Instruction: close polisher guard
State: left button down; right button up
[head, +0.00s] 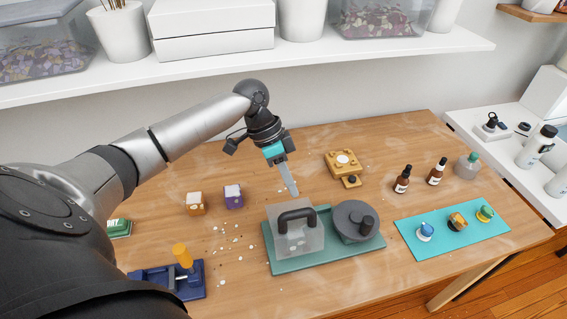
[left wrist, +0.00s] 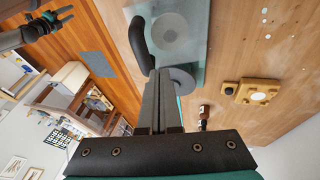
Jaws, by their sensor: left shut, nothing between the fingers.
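The polisher has a green base (head: 340,258) on the wooden table. Its clear guard (head: 312,241) is at the left of the base, with a dark arched handle (head: 297,214). A grey round disc (head: 350,224) with a dark knob is at the right of the base. In the left wrist view a round wheel shows through the guard (left wrist: 200,15), and the handle (left wrist: 138,45) is at its side. I cannot tell how far the guard is lowered. My left gripper (head: 293,190) is shut and empty, just behind and above the guard.
A yellow block stand (head: 343,160) and two dropper bottles (head: 402,180) stand behind and right. A teal mat (head: 445,248) holds small coloured pieces at right. Orange (head: 195,205) and purple (head: 233,197) blocks and a blue clamp (head: 190,285) are at left. A shelf (head: 330,60) runs above.

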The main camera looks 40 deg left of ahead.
aim_at(298, 233)
pick_arm(q)
jog(key=shift+s+d+f, duration=0.65)
jog(key=shift+d+f, duration=0.05)
jog(key=shift+f, duration=0.05)
jog(key=shift+s+d+p, duration=0.1)
jog(key=shift+s+p, duration=0.05)
jog(key=shift+p, duration=0.25)
jog(key=shift+t+y, duration=0.3)
jog(key=shift+y, duration=0.2)
jog(key=d+p, duration=0.1)
jog(key=s+d+f+p, duration=0.1)
jog(key=p, duration=0.1)
jog(key=s+d+p, duration=0.1)
jog(key=p, duration=0.1)
jog(key=shift+s+f, duration=0.25)
jog(key=shift+s+d+f+p, duration=0.3)
jog(key=shift+d+f+p, duration=0.1)
jog(key=shift+f, duration=0.05)
jog(key=shift+r, duration=0.15)
